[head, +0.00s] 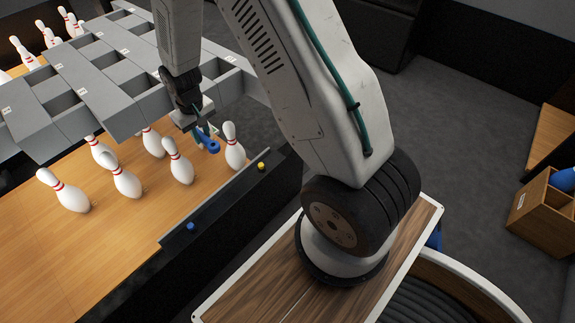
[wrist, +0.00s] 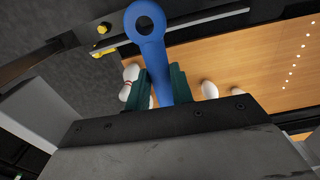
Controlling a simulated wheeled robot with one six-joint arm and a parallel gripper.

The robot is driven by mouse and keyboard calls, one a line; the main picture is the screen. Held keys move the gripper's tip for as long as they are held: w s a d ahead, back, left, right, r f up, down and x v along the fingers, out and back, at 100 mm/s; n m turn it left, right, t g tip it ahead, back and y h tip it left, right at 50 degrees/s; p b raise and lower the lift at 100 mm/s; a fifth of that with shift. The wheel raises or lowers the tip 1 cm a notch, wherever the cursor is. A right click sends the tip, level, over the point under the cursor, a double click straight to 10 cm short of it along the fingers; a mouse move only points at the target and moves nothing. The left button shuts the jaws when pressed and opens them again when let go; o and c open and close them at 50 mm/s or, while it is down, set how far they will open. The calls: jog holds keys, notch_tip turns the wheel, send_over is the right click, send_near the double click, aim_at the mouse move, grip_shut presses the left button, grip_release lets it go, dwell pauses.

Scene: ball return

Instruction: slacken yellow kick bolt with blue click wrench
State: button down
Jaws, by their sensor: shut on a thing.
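My gripper (head: 199,121) is shut on the blue click wrench (head: 209,144), above the standing pins. In the wrist view, the two green fingers of my gripper (wrist: 157,84) clamp the handle of the wrench (wrist: 150,50), and its ring end points away from them. The yellow kick bolt (head: 261,166) sits on the dark ledge beside the lane, right of and below the wrench in the head view. In the wrist view, a yellow bolt head (wrist: 103,28) shows left of the ring. The ring is apart from the bolt in both views.
A blue bolt (head: 190,227) sits farther along the dark ledge (head: 215,205). Several white pins (head: 180,163) stand on the wooden lane (head: 120,230), close below my gripper. A grey slotted rack (head: 90,85) lies left of it. A wooden box (head: 545,212) is at far right.

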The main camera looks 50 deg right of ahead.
jog(key=s+d+f, duration=1.7)
jog(key=f, duration=0.2)
jog(key=shift+s+d+f+m, duration=0.15)
jog(key=shift+s+d+m, duration=0.1)
jog(key=shift+s+m, duration=0.1)
jog(key=shift+f, duration=4.1)
jog(key=w+d+n, duration=0.2)
jog(key=d+n, duration=0.5)
jog(key=d, duration=0.1)
